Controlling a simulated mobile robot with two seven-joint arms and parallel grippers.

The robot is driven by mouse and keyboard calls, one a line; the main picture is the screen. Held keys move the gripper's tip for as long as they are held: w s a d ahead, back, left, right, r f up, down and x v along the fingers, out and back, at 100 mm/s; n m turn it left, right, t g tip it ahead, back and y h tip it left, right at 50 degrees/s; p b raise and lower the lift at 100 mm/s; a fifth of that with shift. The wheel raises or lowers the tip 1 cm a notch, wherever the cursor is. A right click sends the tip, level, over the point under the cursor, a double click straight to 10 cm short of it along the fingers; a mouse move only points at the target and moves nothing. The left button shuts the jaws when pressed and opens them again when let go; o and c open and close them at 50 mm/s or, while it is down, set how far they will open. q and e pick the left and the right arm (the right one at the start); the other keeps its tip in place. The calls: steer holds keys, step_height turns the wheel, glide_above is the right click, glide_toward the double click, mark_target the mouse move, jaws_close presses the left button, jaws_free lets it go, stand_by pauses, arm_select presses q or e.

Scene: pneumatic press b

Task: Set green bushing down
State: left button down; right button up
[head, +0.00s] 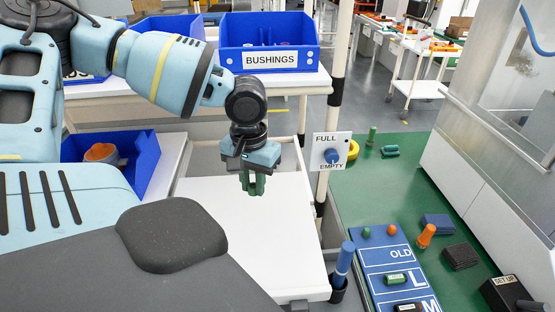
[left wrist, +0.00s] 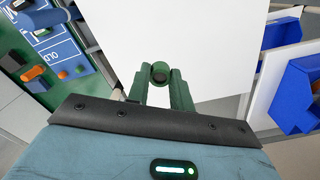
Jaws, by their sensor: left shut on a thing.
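My left gripper (head: 253,188) points down over the white tabletop (head: 230,235) near its back right part. Its green fingers are shut on the green bushing. In the left wrist view the green bushing (left wrist: 160,70) shows as a small ring with a dark bore, between the fingertips of my left gripper (left wrist: 160,80). The white tabletop (left wrist: 200,30) lies beyond it and is bare. In the head view the bushing is mostly hidden by the fingers, and I cannot tell its exact height above the surface. My right gripper is not in view.
A blue bin (head: 148,150) with an orange ring stands left. A blue BUSHINGS bin (head: 270,62) stands behind. A post carries a FULL/EMPTY sign (head: 332,151) right of the gripper. A blue board (head: 375,258) and loose parts lie on the green surface (head: 385,185).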

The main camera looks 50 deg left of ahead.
arm_select(q)
steer(key=s+a+f+n, duration=0.2)
steer(key=s+a, duration=0.2)
steer(key=a, duration=0.1)
steer(key=d+f, duration=0.5)
steer(key=d, duration=0.1)
steer(key=w+d+r+m, duration=0.1)
steer(key=w+d+m, duration=0.1)
steer(key=d, duration=0.6)
steer(key=w+d+r+m, duration=0.1)
steer(key=d+m, duration=0.3)
steer(key=d, duration=0.5)
steer(key=shift+w, duration=0.35)
